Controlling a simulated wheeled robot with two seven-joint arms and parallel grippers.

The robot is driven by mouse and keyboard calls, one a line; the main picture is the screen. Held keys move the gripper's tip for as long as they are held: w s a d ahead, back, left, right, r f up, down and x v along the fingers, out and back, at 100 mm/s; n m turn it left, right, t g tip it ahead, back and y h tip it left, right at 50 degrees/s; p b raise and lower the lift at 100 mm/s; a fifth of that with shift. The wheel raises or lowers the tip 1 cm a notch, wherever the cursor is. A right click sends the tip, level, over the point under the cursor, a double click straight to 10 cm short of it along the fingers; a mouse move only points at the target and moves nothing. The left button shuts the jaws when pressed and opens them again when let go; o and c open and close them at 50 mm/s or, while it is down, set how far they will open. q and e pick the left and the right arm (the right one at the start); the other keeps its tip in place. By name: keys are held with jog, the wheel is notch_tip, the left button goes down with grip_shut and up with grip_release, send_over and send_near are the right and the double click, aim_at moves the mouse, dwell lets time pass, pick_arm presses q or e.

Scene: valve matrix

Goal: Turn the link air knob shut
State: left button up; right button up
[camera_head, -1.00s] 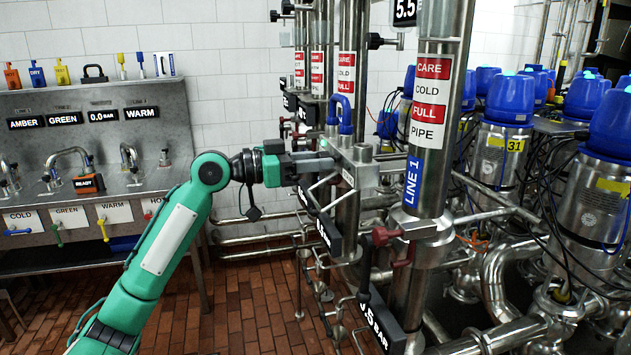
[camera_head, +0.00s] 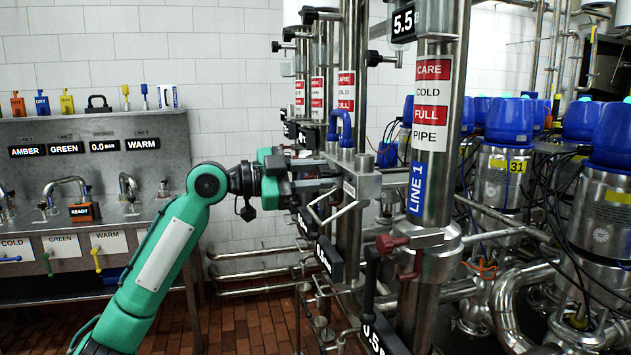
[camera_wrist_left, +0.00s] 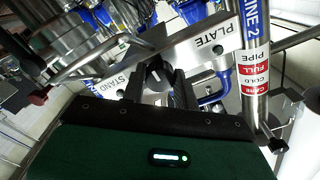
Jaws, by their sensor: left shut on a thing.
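A dark knob (camera_wrist_left: 157,74) shows in the left wrist view on a steel plate between the words STAND and PLATE. I take it to be the link air knob, though its own label is not readable. My left gripper (camera_wrist_left: 160,88) is shut on it, its dark fingers on either side. In the head view my left gripper (camera_head: 322,172) reaches from the left to the steel block (camera_head: 366,184) on the pipes; the fingers and housing hide the knob there. Which way the knob points is hard to tell. My right gripper is not in view.
The LINE 1 pipe (camera_head: 433,120) stands right of the block, with a red-handled valve (camera_head: 395,245) below. A blue U-shaped hose (camera_head: 341,128) rises above the block. Blue-topped steel vessels (camera_head: 508,140) fill the right. A steel sink bench (camera_head: 95,190) stands at the left.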

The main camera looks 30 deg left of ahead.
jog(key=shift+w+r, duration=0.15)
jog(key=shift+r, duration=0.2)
pick_arm(q)
jog(key=o, duration=1)
jog(key=shift+s+a, duration=0.2)
jog(key=shift+b+v, duration=2.2)
jog(key=shift+v, duration=4.45)
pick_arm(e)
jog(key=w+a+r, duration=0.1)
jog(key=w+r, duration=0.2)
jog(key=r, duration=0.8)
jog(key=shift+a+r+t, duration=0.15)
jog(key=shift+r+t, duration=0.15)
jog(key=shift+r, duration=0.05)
